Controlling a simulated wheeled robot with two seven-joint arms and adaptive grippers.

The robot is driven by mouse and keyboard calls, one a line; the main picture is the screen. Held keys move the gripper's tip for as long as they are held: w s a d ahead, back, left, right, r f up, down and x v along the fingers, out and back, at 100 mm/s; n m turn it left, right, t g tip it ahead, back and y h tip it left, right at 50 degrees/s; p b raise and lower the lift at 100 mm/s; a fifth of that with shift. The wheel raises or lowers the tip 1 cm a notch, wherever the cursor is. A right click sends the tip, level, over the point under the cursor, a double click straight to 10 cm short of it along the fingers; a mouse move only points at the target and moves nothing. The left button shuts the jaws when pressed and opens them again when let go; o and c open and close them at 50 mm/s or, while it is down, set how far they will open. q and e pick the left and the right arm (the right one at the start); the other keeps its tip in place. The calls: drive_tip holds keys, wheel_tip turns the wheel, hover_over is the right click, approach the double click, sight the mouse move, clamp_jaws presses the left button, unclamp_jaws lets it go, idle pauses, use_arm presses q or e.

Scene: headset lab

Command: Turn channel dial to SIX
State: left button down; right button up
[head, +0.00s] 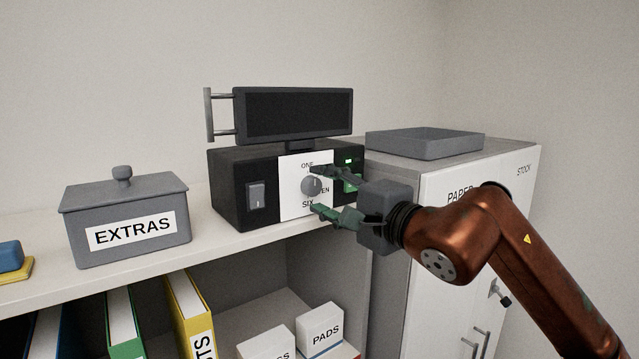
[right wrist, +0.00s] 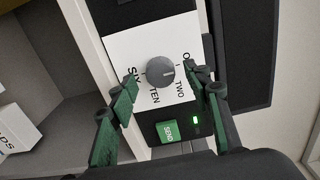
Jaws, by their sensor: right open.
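The channel dial (head: 311,186) is a round grey knob on a white panel on the front of a black box. In the right wrist view the dial (right wrist: 160,73) has a small light mark on its right side, on the side of ONE and TWO; SIX is on the opposite, left side, and TEN lies below. My right gripper (head: 322,191) is open, with its green fingers reaching toward the panel either side of the dial. In the right wrist view the gripper (right wrist: 160,79) shows gaps between both fingers and the dial. My left gripper is not in view.
A green SEND button (right wrist: 168,131) and a lit green lamp (right wrist: 196,120) are close beside the dial panel. A black switch (head: 256,195) is left of it. A dark screen (head: 295,114) stands on the box. An EXTRAS box (head: 125,220) stands left; a grey tray (head: 425,144) tops the cabinet.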

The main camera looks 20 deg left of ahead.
drive_tip(key=shift+w+a, duration=0.5)
drive_tip(key=shift+a, duration=0.05)
drive_tip(key=shift+c, duration=0.4)
drive_tip(key=shift+f, duration=0.1)
drive_tip(key=c, duration=1.1)
